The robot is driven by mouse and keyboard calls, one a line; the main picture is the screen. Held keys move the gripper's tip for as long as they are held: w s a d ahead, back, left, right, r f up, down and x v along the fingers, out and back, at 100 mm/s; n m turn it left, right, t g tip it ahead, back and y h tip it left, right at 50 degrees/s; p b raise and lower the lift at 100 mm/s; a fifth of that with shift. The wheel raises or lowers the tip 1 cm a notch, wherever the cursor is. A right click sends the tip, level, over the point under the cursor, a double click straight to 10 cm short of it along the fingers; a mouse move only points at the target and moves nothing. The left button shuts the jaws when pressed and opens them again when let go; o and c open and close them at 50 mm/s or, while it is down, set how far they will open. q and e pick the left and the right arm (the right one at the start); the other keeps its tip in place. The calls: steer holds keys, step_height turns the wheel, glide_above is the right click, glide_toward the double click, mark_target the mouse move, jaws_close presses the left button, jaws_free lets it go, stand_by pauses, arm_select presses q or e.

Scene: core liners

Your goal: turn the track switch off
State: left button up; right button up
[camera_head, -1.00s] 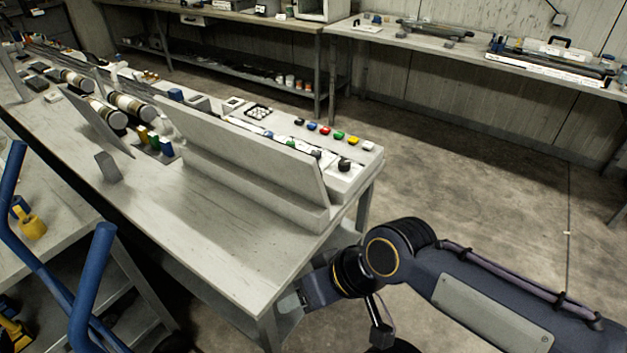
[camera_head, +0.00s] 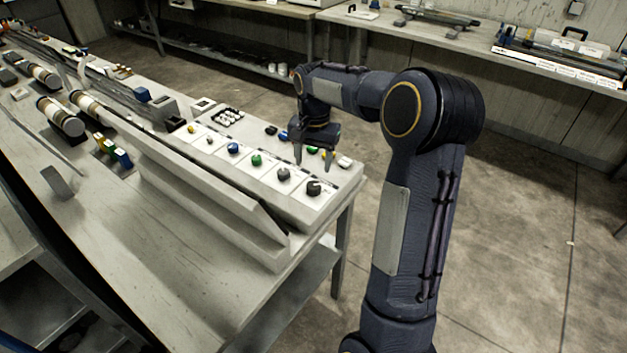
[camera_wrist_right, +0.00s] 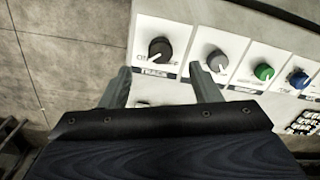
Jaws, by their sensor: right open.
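A row of round knobs sits on a white switch panel (camera_head: 300,205) at the table's end. The end knob is black (camera_head: 313,188); in the right wrist view this black knob (camera_wrist_right: 160,50) has a white pointer toward the lower left. Its label plate is partly legible, with "OFF" on the right and what looks like "TRACK" below. My right gripper (camera_head: 313,160) is above the panel, behind the knobs in the head view. In the wrist view its open, empty fingers (camera_wrist_right: 161,75) straddle the black knob's column, apart from the knob. My left gripper is out of view.
Grey (camera_head: 283,174), green (camera_head: 257,160) and blue (camera_head: 233,148) knobs continue the row. A long slanted plate (camera_head: 205,180) runs along the near side.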

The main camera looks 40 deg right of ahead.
mark_target(314, 185)
steer(key=shift+w+d+f, duration=0.35)
steer(key=shift+d+f, duration=0.05)
steer(key=shift+f, duration=0.5)
step_height(314, 185, down, 7)
steer(key=shift+r, duration=0.1)
steer(key=shift+c, duration=0.4)
steer(key=c, duration=0.9)
